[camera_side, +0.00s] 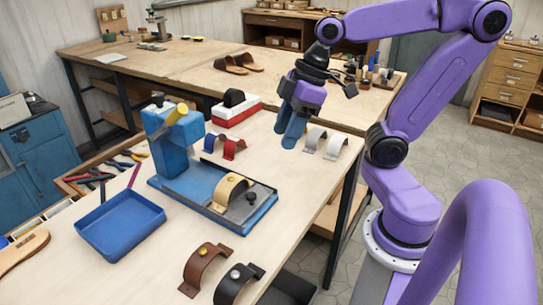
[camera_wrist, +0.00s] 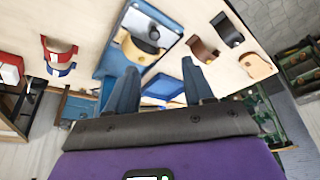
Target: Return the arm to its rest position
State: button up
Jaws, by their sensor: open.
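My gripper (camera_side: 288,138) hangs above the far right part of the pale bench, with its blue fingers pointing down. In the wrist view its two fingers (camera_wrist: 160,88) stand apart with nothing between them. The purple arm is bent and reaches in from the right. A blue press (camera_side: 174,138) with a yellow knob stands to the left of my gripper. A tan strap (camera_side: 228,192) sits on its base plate and also shows in the wrist view (camera_wrist: 132,48).
White straps (camera_side: 325,143) lie close right of my gripper; blue and red straps (camera_side: 224,146) lie left. A red-and-white box (camera_side: 236,108) stands behind. Brown (camera_side: 204,268) and dark (camera_side: 238,284) straps and a blue tray (camera_side: 120,222) are in front. Air around my gripper looks clear.

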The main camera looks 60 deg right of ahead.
jog(key=s+a+f+n+g+h, duration=0.2)
jog(key=s+a+f+n, duration=0.1)
jog(key=s+f, duration=0.6)
jog(key=shift+s+g+h, duration=0.3)
jog(key=shift+s+h, duration=0.1)
jog(key=shift+s, duration=0.35)
